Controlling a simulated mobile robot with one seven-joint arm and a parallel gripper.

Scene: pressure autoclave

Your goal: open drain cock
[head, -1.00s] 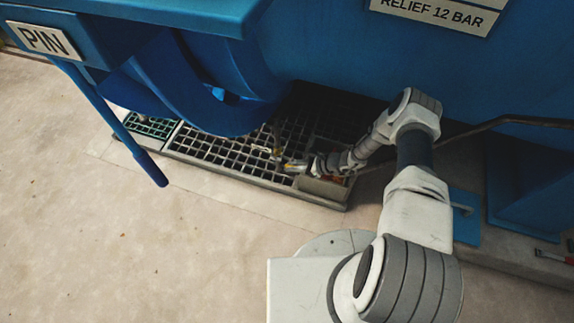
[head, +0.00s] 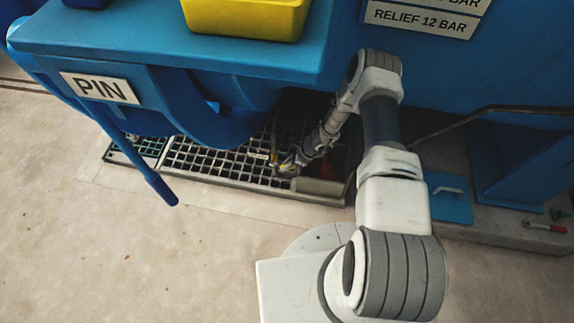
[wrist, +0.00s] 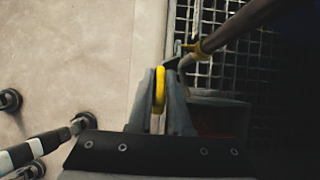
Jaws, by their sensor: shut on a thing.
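The drain cock's yellow lever (wrist: 160,90) shows edge-on in the wrist view, upright between the finger pads. My gripper (wrist: 161,82) is shut on it. The brown metal drain pipe (wrist: 228,30) with its valve fitting runs from the upper right down to just beside the lever. In the head view my gripper (head: 287,164) is small, low under the blue vessel and over the floor grate. There the lever is mostly hidden by my gripper, and its angle is hard to tell.
A dark floor grate (head: 215,160) lies below. A grey box (head: 320,186) is close to my gripper. The blue vessel and a blue shelf with a PIN sign (head: 100,88) overhang from above. A blue bar (head: 152,180) hangs at left. Open floor lies in front.

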